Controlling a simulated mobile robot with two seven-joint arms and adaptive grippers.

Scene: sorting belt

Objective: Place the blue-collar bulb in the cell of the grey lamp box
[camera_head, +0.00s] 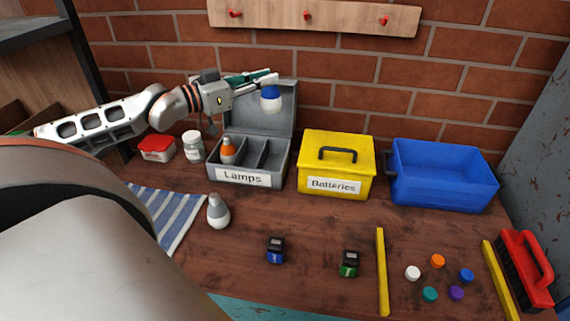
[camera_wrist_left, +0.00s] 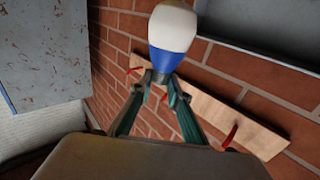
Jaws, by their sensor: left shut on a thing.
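My left gripper (camera_head: 266,79) is shut on the blue-collar bulb (camera_head: 270,100), holding it by its collar end with the white globe hanging down. The bulb is in the air in front of the raised lid of the grey lamp box (camera_head: 245,178), above its right part. In the left wrist view, the blue collar and white globe of the bulb (camera_wrist_left: 172,38) show beyond the fingertips (camera_wrist_left: 163,82). The open box has a row of cells; an orange-collar bulb (camera_head: 228,150) stands in the left one, and the others look empty. My right gripper is not in view.
A grey-collar bulb (camera_head: 217,211) stands on the table before the box. A jar (camera_head: 193,146) stands left of the box, the yellow battery box (camera_head: 336,165) and blue bin (camera_head: 443,176) right. Two small dark-topped items (camera_head: 276,250) (camera_head: 349,263) and several caps lie in front.

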